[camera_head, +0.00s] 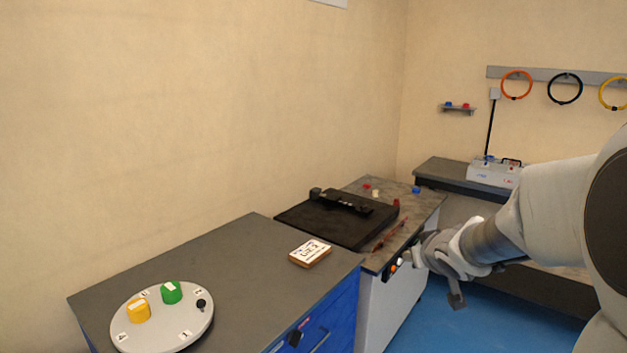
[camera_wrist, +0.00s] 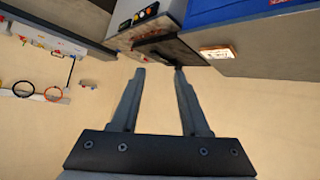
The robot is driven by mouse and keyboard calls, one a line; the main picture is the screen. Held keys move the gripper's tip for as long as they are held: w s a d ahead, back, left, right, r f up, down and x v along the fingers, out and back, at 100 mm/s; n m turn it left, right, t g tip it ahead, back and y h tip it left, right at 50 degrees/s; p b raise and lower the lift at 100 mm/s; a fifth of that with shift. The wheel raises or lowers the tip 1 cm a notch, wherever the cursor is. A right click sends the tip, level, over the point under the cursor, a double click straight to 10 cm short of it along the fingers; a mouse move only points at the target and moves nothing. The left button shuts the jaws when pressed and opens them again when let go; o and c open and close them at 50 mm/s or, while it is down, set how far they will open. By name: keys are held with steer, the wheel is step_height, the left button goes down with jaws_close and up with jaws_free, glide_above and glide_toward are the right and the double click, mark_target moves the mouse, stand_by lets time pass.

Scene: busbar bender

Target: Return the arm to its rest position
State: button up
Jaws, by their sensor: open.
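My arm reaches in from the right edge of the head view. Its wrist end hangs over the blue floor, in front of the bench with the black machine (camera_head: 335,217). The fingers are hard to make out there. In the wrist view my gripper (camera_wrist: 159,70) is open, with two grey fingers apart and nothing between them. The wrist view appears upside down and shows mostly the beige wall behind the fingers. The black machine also shows there (camera_wrist: 165,48), beyond the fingertips.
A dark-topped blue cabinet (camera_head: 225,270) bears a round grey plate (camera_head: 170,325) with yellow and green knobs, and a white labelled block (camera_head: 310,252). A grey-white box (camera_head: 492,173) stands on the back bench. Coloured rings, including an orange one (camera_head: 503,88), hang on the wall.

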steer(key=s+a+r+m+g+h, duration=0.1)
steer(key=s+r, duration=0.2)
steer(key=s, duration=0.5)
steer(key=s+r+m+g+h, duration=0.1)
steer(key=s+r, duration=0.1)
steer(key=s, duration=0.5)
steer(key=s+a+f+g+y, duration=0.1)
steer(key=s+a, duration=0.2)
steer(key=s, duration=0.4)
steer(key=s+a+f+g+y, duration=0.1)
steer(key=s+a, duration=0.3)
steer(key=s, duration=0.4)
steer(key=shift+s+g+y, duration=0.2)
steer(key=shift+g+y, duration=0.2)
steer(key=shift+g, duration=0.3)
